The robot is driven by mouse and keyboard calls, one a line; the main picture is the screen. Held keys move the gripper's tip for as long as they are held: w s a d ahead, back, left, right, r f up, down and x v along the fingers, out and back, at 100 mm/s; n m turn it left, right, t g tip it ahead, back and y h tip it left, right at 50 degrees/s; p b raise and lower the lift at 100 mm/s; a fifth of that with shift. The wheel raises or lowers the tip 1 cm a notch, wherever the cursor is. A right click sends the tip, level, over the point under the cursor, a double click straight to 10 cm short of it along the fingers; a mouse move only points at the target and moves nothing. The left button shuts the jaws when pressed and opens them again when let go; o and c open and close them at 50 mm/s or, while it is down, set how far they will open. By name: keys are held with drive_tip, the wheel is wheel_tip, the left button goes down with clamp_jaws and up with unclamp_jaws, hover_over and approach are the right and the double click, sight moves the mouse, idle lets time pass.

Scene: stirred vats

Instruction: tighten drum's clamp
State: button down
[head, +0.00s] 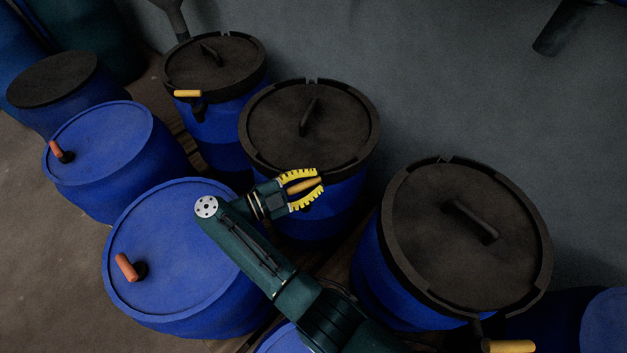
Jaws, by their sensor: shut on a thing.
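Several blue drums with black lids and black clamp rings stand along the wall. My gripper (305,188) has yellow toothed fingers and is shut on a yellow clamp handle (303,186). That handle is at the front rim of the middle black-lidded drum (310,125). The handle points up and to the right between the fingers. My gripper and forearm hide part of this drum's front and the clamp's base. I cannot tell how tight the clamp ring is.
A black-lidded drum (215,62) at the back left has a yellow handle (187,93). Another (465,235) stands at the right, with a yellow handle (510,346). Blue-topped drums (185,250) (100,140) with orange handles crowd the left. The grey wall (440,70) lies behind.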

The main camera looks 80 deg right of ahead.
sight(314, 178)
drive_tip(key=c, duration=0.9)
unclamp_jaws()
wheel_tip(314, 178, up, 10)
drive_tip(key=shift+r, duration=0.1)
